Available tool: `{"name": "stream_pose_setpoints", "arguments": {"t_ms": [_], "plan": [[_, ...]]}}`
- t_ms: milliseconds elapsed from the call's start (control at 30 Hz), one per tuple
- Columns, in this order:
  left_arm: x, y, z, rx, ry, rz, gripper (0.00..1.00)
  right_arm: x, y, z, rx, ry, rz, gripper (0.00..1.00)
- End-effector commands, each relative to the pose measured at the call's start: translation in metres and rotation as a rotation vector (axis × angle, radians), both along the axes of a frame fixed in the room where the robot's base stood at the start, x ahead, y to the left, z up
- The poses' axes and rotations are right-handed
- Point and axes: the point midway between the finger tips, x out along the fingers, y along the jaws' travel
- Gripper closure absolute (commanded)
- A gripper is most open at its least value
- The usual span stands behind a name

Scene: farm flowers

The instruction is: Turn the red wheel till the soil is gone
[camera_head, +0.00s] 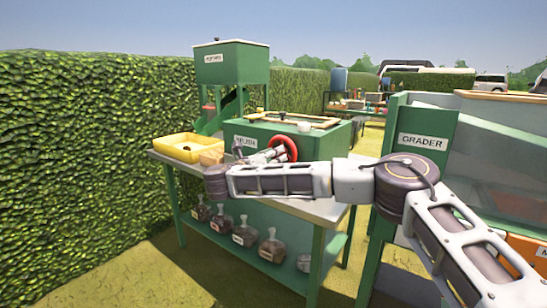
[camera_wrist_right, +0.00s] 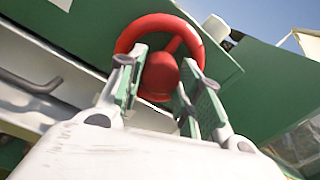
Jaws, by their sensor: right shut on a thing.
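The red wheel (camera_head: 291,144) is mounted on the front of a green box-shaped machine (camera_head: 335,142) on the metal table. In the right wrist view the wheel (camera_wrist_right: 133,37) is a red ring with a spoke and a round red hub. My right gripper (camera_wrist_right: 166,75) has its two fingers on either side of the hub, shut on the wheel. In the head view my right gripper (camera_head: 268,156) reaches the wheel from the lower left, partly hidden by my arm. The machine's sign is partly covered. I cannot make out any soil. My left gripper is not in view.
A yellow tray (camera_head: 160,150) stands at the table's left end, below a green hopper (camera_head: 232,65) on a stand. Several bottles (camera_head: 245,232) stand on the lower shelf. The green grader (camera_head: 423,125) stands to the right, and a hedge (camera_head: 80,150) runs along the left.

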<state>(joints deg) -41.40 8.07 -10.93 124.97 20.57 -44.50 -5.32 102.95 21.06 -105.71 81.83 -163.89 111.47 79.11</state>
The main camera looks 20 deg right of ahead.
Motion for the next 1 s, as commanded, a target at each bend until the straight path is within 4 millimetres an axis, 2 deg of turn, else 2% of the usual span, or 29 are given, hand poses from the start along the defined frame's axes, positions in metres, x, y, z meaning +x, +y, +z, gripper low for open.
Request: {"name": "stream_pose_setpoints", "arguments": {"t_ms": [33,600,633,733,800,1000], "plan": [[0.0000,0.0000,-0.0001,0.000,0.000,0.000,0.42,-0.0009,0.0015,-0.0046,0.009,-0.002,0.001,0.89],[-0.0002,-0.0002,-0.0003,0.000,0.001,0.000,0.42,-0.0009,0.0016,-0.0050,0.029,-0.028,0.001,0.89],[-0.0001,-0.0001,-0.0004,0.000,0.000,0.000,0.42,-0.0009,0.0016,-0.0050,0.029,-0.028,0.001,0.61],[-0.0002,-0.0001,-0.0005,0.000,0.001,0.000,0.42,-0.0007,0.0015,-0.0042,0.029,-0.030,0.002,0.48],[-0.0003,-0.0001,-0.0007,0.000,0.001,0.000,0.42,-0.0006,0.0011,-0.0033,0.029,-0.031,0.001,0.42],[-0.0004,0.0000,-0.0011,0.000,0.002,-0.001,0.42,-0.0003,0.0005,-0.0018,0.029,-0.034,0.001,0.42]]}}
